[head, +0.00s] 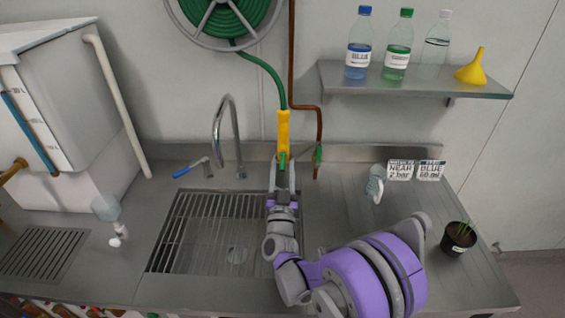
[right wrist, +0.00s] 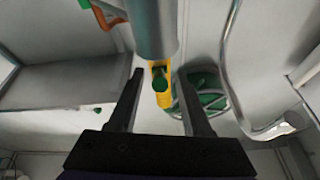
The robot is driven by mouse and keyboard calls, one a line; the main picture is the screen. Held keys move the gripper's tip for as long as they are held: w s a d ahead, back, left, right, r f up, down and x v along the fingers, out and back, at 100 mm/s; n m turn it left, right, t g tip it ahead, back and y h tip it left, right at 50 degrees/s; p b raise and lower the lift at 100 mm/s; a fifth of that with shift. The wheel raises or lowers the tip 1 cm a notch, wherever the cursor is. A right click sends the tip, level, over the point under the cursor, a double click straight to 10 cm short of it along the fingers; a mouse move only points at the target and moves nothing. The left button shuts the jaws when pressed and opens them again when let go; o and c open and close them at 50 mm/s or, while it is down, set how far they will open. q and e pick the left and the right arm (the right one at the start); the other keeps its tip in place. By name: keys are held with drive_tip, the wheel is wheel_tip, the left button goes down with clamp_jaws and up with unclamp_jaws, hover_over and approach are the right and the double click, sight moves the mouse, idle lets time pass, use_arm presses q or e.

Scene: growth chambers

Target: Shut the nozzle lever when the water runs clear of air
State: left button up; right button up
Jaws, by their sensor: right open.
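The yellow nozzle (head: 283,125) hangs upright below the green hose (head: 270,68), in front of the back wall over the sink (head: 190,230). Its green lever (head: 282,158) shows at its lower end, just above my right gripper (head: 283,175). In the right wrist view the yellow nozzle and the green lever (right wrist: 160,84) appear beyond and between the open fingers (right wrist: 160,78). A grey cylinder partly covers them there. I cannot tell whether the fingers touch the lever. No water stream can be made out. My left gripper is not in view.
A curved faucet (head: 217,125) with a blue-tipped handle (head: 189,168) stands left of the nozzle. A copper pipe (head: 319,130) runs close on its right. A shelf (head: 410,88) holds bottles and a yellow funnel (head: 473,68). A potted plant (head: 458,240) stands at the right.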

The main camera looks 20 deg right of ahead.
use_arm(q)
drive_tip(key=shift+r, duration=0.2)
use_arm(e)
drive_tip(key=shift+w+d+r, duration=0.15)
drive_tip(key=shift+w, duration=0.25)
clamp_jaws()
